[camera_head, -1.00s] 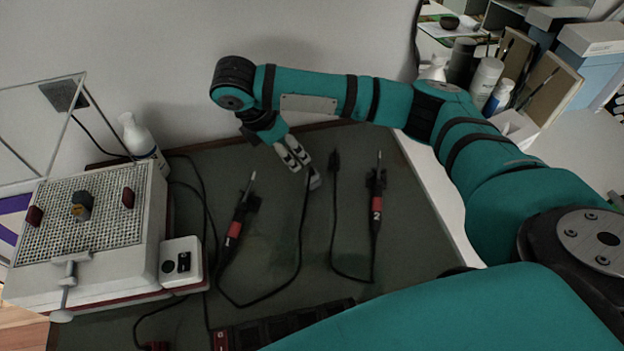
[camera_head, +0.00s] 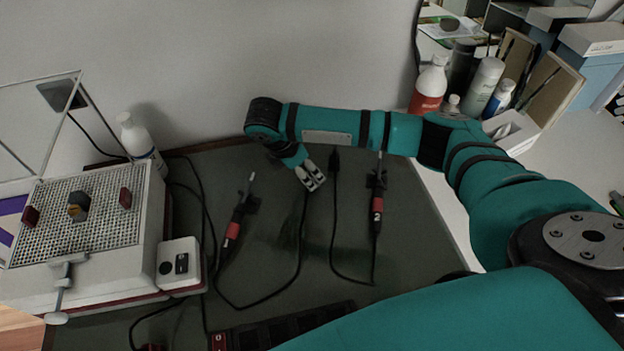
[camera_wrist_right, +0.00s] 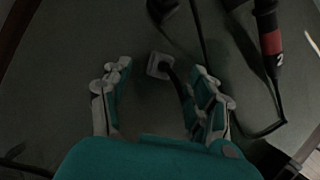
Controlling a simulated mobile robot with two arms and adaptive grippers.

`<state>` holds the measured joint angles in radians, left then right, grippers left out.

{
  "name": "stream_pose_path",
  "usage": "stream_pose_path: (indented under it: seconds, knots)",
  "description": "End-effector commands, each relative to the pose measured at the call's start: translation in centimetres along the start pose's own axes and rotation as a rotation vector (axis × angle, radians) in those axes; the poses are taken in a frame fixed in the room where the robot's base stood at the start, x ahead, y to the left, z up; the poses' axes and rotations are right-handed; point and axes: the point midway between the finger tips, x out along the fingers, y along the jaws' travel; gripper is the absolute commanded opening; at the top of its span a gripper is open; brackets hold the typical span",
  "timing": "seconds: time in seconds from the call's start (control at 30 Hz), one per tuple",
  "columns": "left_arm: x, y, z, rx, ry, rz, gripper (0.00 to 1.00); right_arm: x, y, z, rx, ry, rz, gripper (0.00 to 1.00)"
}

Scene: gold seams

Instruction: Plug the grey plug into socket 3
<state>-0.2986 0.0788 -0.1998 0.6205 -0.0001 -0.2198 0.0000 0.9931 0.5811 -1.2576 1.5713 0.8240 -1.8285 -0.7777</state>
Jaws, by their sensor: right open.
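My right gripper (camera_head: 314,182) is over the dark mat near the wall. In the right wrist view its fingers (camera_wrist_right: 161,76) are wide open and empty. The small grey plug (camera_wrist_right: 159,66) lies on the mat, in the picture between and slightly ahead of the fingertips, touching neither. Its black cord runs back beneath the right finger. In the head view the gripper hides the plug. The dark power strip (camera_head: 288,328) is at the bottom edge, its right end covered by my arm. Its socket numbers are unreadable, so I cannot single out socket 3. My left gripper is out of view.
Two tools, 1 (camera_head: 232,232) and 2 (camera_head: 376,206), lie on the mat with looping cords. A black plug (camera_head: 334,160) lies close right of my gripper. A white perforated box (camera_head: 90,225) and a control unit (camera_head: 180,264) stand left. Bottles stand behind.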

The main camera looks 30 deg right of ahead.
Motion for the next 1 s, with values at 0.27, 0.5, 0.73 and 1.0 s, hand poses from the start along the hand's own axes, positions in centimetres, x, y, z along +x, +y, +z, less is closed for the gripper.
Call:
stream_pose_path:
  seconds: [0.27, 0.5, 0.73, 1.0]
  knots:
    - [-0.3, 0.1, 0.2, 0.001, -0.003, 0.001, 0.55, 4.0, -0.3, 0.1, -0.001, -0.002, -0.004, 0.60]
    - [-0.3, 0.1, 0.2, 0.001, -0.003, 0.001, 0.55, 4.5, -0.2, 0.1, -0.001, -0.001, -0.001, 0.60]
    - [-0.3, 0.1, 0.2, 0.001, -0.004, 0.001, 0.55, 4.5, -0.2, 0.1, -0.001, -0.001, -0.001, 0.53]
    - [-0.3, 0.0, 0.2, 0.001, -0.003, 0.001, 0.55, 4.5, -0.2, 0.0, -0.001, -0.001, -0.001, 0.18]
